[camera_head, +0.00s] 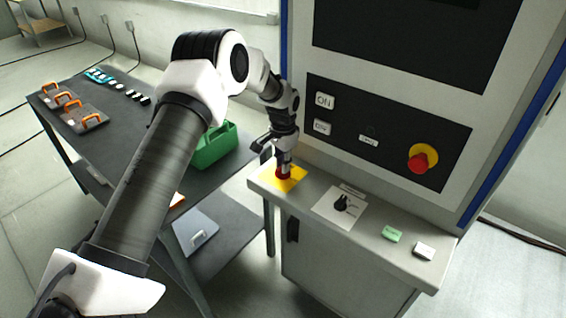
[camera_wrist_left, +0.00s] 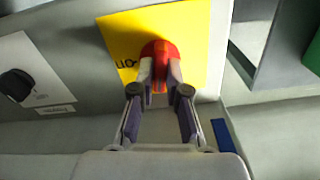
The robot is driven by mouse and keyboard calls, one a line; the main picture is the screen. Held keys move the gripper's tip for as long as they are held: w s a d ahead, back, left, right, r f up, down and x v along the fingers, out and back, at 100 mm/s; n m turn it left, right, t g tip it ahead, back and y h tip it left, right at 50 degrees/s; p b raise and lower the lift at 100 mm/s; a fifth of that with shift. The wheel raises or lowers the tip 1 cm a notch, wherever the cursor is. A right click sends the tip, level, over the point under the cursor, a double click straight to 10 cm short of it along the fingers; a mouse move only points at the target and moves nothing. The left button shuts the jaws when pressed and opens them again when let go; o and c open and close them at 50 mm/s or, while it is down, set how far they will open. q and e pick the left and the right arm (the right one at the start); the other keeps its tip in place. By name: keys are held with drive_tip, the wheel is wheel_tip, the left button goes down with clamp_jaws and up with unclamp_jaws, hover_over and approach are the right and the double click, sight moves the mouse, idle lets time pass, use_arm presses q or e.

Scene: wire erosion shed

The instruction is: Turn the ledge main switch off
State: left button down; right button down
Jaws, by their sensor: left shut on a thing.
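The ledge main switch is a red handle (camera_head: 283,174) on a yellow plate (camera_head: 297,183) at the left end of the cabinet ledge. In the left wrist view, the red handle (camera_wrist_left: 160,48) and the yellow plate (camera_wrist_left: 190,22) show close up, with dark lettering partly hidden at the handle's left. My left gripper (camera_head: 283,163) reaches down over the switch. In the left wrist view its two fingers (camera_wrist_left: 160,77) are shut on the red handle from both sides. My right gripper is in neither view.
A black rotary knob (camera_head: 342,203) on a white plate sits on the ledge, right of the switch. Green (camera_head: 391,234) and white (camera_head: 424,250) blocks lie further right. A red emergency button (camera_head: 418,162) is on the panel above. A dark table (camera_head: 125,125) with a green bin (camera_head: 212,147) stands left.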

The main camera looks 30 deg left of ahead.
use_arm(q)
drive_tip(key=shift+s+f+n, duration=0.2)
drive_tip(key=shift+f+n, duration=0.05)
drive_tip(key=shift+n, duration=0.85)
drive_tip(key=c, duration=1.2)
unclamp_jaws()
drive_tip(key=shift+w, duration=0.1)
drive_tip(key=shift+r, duration=0.1)
drive_tip(key=shift+w+r, duration=0.1)
drive_tip(key=shift+r, duration=0.45)
wheel_tip(320, 180, up, 11)
drive_tip(key=shift+f, duration=0.1)
